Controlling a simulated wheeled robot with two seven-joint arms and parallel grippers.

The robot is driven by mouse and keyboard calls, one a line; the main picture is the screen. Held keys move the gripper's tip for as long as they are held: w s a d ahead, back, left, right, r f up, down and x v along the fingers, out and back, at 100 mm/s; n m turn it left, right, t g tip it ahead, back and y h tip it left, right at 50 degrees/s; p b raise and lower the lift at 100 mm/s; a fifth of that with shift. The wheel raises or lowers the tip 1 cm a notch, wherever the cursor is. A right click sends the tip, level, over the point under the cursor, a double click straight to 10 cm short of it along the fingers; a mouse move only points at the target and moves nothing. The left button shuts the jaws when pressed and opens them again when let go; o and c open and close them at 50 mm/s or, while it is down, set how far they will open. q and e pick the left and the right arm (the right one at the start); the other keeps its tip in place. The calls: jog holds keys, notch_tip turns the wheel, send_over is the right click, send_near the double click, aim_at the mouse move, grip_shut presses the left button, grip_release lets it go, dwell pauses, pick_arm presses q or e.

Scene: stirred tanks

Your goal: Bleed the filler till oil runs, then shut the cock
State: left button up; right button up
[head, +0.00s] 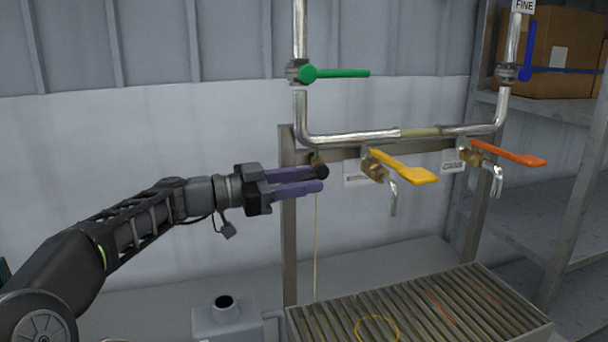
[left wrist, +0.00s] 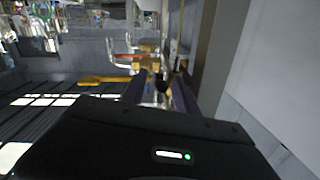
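A small brass bleed cock (head: 316,158) with a round black knob (head: 322,171) sits on the frame post below the pipe bend. A thin pale yellow stream (head: 316,245) runs from below it down to the slatted grate (head: 420,315). My left gripper (head: 320,180) has its purple fingers at the knob, which shows by the upper fingertip. In the left wrist view the knob (left wrist: 162,88) appears between the two fingers, which stand apart with a gap. Whether they touch it is hard to tell. My right gripper is not in view.
A green lever (head: 340,73) is on the left pipe, a blue lever (head: 527,50) on the right pipe. Yellow (head: 410,172) and orange (head: 510,153) levers sit at taps right of my gripper. A grey box (head: 228,320) stands below; a shelf holds a carton (head: 550,50).

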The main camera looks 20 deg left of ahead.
pick_arm(q)
jog(key=shift+d, duration=0.1)
grip_shut()
dwell(0.3)
